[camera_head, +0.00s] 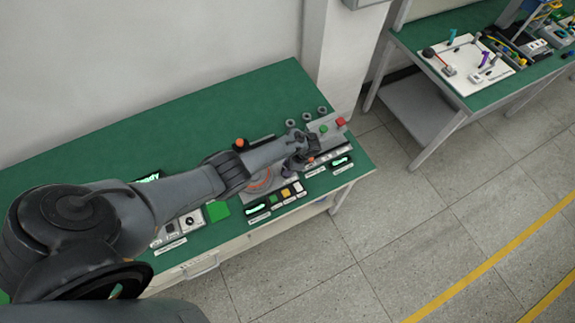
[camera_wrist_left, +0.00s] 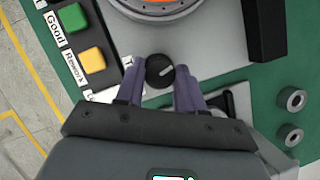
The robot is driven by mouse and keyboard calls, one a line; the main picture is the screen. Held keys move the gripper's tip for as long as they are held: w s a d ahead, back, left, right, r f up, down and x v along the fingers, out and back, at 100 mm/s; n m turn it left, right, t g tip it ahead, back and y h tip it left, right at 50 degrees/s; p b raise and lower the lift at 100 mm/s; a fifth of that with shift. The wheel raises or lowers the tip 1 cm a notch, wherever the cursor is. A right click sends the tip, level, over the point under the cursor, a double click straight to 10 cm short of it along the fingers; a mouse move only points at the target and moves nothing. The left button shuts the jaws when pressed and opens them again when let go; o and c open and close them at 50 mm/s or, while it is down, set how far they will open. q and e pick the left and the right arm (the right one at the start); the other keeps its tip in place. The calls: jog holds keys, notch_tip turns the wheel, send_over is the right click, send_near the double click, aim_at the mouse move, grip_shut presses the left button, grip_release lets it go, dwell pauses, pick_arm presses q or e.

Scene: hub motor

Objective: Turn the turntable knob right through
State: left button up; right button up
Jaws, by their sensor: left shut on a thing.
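The turntable knob (camera_wrist_left: 159,70) is round and black with a pale pointer mark, seen in the left wrist view. The mark points right and slightly up. My left gripper (camera_wrist_left: 159,80) has its two purple fingers on either side of the knob, shut on it. In the head view my left gripper (camera_head: 296,164) is over the right part of the green bench and hides the knob. The turntable (camera_head: 262,180), a grey disc with an orange ring, is beside it, partly covered by my arm. My right gripper is not in view.
Green button (camera_wrist_left: 72,18) and yellow button (camera_wrist_left: 92,60) sit beside the knob. A red button (camera_head: 340,121) is on a box at the right. Another green bench (camera_head: 410,36) stands apart at upper right.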

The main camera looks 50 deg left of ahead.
pick_arm(q)
jog(key=m+t+p, duration=0.1)
jog(key=m, duration=0.3)
jog(key=shift+s+y, duration=0.1)
jog(key=shift+y, duration=0.3)
jog(key=shift+m+t+p, duration=0.35)
jog(key=shift+m+t, duration=0.05)
jog(key=shift+m, duration=0.2)
jog(key=shift+d, duration=0.1)
jog(key=o, duration=1)
jog(key=shift+d+r+p, duration=0.2)
jog(key=shift+r+p, duration=0.2)
jog(key=shift+r, duration=0.2)
jog(key=p+v, duration=0.2)
jog(key=v, duration=0.7)
jog(key=shift+d+r+p, duration=0.2)
jog(key=shift+p, duration=0.2)
